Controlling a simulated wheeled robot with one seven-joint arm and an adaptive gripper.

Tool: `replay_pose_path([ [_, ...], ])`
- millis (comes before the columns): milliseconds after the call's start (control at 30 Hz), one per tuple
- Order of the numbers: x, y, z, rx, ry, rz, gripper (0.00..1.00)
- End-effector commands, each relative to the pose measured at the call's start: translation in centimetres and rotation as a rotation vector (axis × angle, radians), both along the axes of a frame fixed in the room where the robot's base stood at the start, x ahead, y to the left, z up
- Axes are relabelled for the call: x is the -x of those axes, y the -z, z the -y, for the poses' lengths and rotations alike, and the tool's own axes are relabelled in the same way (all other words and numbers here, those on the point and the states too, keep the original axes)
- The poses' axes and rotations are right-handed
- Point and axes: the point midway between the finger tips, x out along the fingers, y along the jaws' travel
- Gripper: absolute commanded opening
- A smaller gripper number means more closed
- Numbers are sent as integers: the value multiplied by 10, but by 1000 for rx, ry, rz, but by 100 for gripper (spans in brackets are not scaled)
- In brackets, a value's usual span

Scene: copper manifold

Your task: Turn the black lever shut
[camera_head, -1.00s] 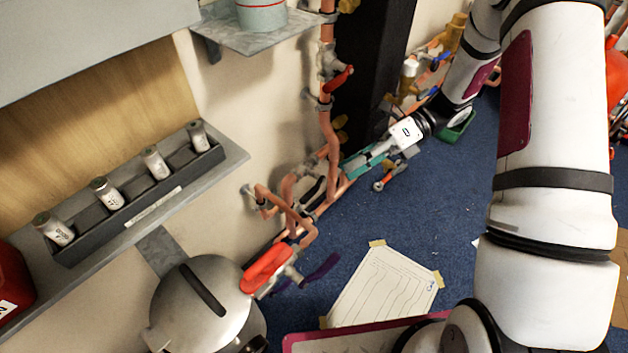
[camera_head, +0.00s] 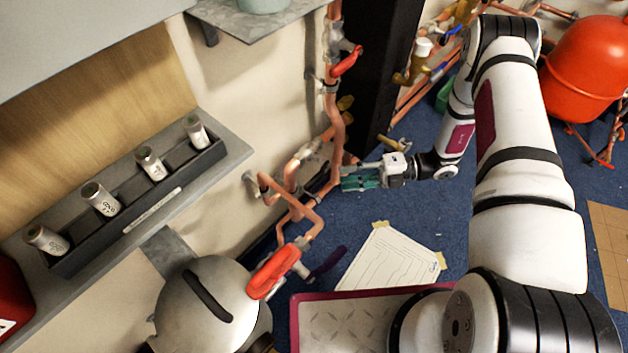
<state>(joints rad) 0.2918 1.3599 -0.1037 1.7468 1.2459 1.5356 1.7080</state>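A dark bar that looks like the black lever (camera_head: 318,182) sits among the copper pipes low on the wall, left of my gripper. It is small and partly hidden by pipes, so its exact angle is unclear. My gripper (camera_head: 347,179), with teal fingers, points left toward the pipes, just right of the dark bar. I see no clear contact between them. The fingers are seen from above and overlap, so their opening is unclear.
A red lever (camera_head: 272,271) and a purple lever (camera_head: 328,263) are on the nearer pipework. Another red lever (camera_head: 346,62) is on the upright pipe. A black column (camera_head: 372,70) stands behind my gripper. A taped paper sheet (camera_head: 392,265) lies on the open blue floor.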

Motion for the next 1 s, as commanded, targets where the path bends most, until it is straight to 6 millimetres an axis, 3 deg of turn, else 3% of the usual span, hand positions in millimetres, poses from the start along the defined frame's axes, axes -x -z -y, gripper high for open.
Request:
replay_pose_path([
  [300, 2, 10, -62, -1, -5, 0, 36],
  [500, 2, 13, -87, 1, -3, 2, 36],
  [933, 2, 14, -96, 1, -1, 2, 36],
  [1000, 2, 14, -96, 1, -1, 2, 22],
])
